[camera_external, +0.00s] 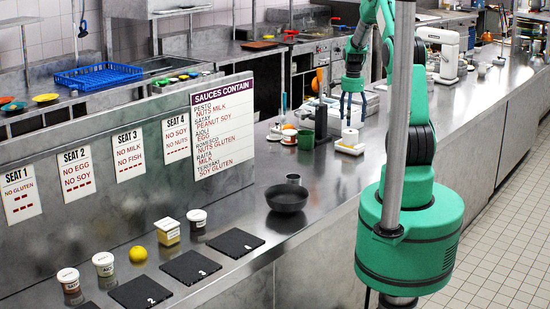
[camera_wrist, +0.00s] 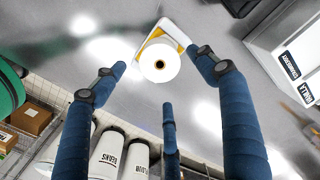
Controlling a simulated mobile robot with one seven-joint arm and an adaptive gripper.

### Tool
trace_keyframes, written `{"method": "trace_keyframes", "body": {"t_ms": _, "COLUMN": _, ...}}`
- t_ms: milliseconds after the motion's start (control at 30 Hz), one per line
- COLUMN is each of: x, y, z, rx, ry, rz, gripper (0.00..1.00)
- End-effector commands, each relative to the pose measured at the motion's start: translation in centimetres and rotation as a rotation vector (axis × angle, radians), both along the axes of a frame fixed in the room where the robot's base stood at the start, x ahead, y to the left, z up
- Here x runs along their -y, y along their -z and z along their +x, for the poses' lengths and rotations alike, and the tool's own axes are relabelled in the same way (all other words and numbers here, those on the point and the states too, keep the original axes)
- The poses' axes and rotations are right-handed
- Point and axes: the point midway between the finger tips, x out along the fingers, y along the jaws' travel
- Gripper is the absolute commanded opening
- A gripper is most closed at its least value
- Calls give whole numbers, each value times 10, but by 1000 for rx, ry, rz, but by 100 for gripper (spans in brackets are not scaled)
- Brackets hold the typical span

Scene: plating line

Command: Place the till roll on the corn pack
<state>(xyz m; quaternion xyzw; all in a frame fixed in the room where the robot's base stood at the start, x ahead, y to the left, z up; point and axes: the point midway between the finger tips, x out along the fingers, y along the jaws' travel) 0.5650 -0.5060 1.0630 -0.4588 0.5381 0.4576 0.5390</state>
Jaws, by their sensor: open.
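The till roll (camera_external: 350,136) is a white cylinder with a dark core hole. In the wrist view the roll (camera_wrist: 148,68) shows end-on. It appears to stand upright on a flat white and yellow pack (camera_external: 349,149), which looks like the corn pack; its lettering is not readable. In the wrist view the pack (camera_wrist: 165,32) shows partly from under the roll. My gripper (camera_external: 350,110) is above the roll, pointing down. In the wrist view its blue fingers (camera_wrist: 156,78) are spread open around the roll's outline, apart from it and holding nothing.
A green cup (camera_external: 305,140) and a dark upright device (camera_external: 321,120) stand left of the pack. A black bowl (camera_external: 287,198) is nearer on the counter. White labelled bins (camera_wrist: 107,152) show low in the wrist view. The counter right of the bowl is clear.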

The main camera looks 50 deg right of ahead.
Motion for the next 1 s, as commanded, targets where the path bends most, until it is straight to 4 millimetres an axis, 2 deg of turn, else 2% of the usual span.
{"method": "trace_keyframes", "body": {"t_ms": 100, "x": 0, "y": -20, "z": 0, "rx": 2, "ry": 0, "rz": -1, "gripper": 72}}
{"method": "trace_keyframes", "body": {"t_ms": 333, "x": 0, "y": -40, "z": 0, "rx": 0, "ry": 0, "rz": 0, "gripper": 72}}
{"method": "trace_keyframes", "body": {"t_ms": 1000, "x": 0, "y": -44, "z": 0, "rx": -1, "ry": 0, "rz": 1, "gripper": 72}}
